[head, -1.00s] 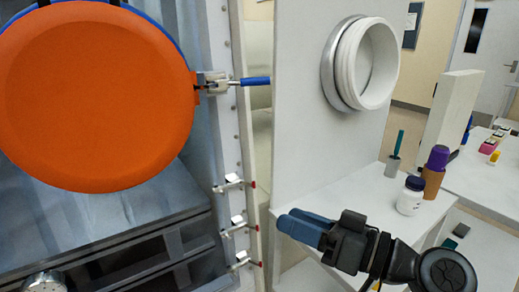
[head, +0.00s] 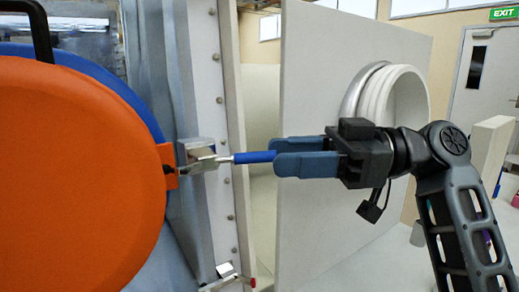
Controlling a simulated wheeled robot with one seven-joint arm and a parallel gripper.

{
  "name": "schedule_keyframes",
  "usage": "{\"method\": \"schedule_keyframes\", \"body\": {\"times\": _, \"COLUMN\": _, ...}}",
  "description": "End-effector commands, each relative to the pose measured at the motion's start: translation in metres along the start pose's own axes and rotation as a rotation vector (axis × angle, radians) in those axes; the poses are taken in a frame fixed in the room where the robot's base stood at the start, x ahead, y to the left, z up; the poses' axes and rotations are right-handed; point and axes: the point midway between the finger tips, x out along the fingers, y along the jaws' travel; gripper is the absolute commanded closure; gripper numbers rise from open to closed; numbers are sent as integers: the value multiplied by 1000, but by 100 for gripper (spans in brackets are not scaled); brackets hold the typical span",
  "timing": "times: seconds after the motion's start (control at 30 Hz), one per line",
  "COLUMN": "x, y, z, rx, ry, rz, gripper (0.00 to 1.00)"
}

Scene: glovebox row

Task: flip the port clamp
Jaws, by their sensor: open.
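The port clamp (head: 203,160) is a metal latch at the right edge of the round orange port cover (head: 80,180). Its blue handle (head: 252,157) sticks out level to the right. My gripper (head: 276,158) is at the right end of this handle, with its blue-grey fingers pointing left. The fingers are open, and the handle's tip is at or just between the fingertips. How far it reaches in is hidden by the fingers.
A white panel with a white ringed port (head: 388,105) stands behind my arm. A smaller clamp with a red tip (head: 232,280) shows low on the bolted frame (head: 215,110). A door (head: 490,75) is at the far right.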

Motion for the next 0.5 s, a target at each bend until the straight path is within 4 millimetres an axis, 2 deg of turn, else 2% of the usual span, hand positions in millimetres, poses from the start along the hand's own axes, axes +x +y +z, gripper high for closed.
{"method": "schedule_keyframes", "body": {"times": 0.03, "x": 9, "y": 0, "z": -1, "rx": 1, "ry": -1, "rz": -3, "gripper": 59}}
{"method": "schedule_keyframes", "body": {"times": 0.2, "x": 31, "y": 0, "z": -1, "rx": 1, "ry": -1, "rz": 0, "gripper": 59}}
{"method": "schedule_keyframes", "body": {"times": 0.33, "x": 41, "y": 0, "z": 0, "rx": 1, "ry": 0, "rz": 0, "gripper": 59}}
{"method": "schedule_keyframes", "body": {"times": 0.5, "x": 44, "y": 0, "z": 0, "rx": 0, "ry": 0, "rz": 1, "gripper": 59}}
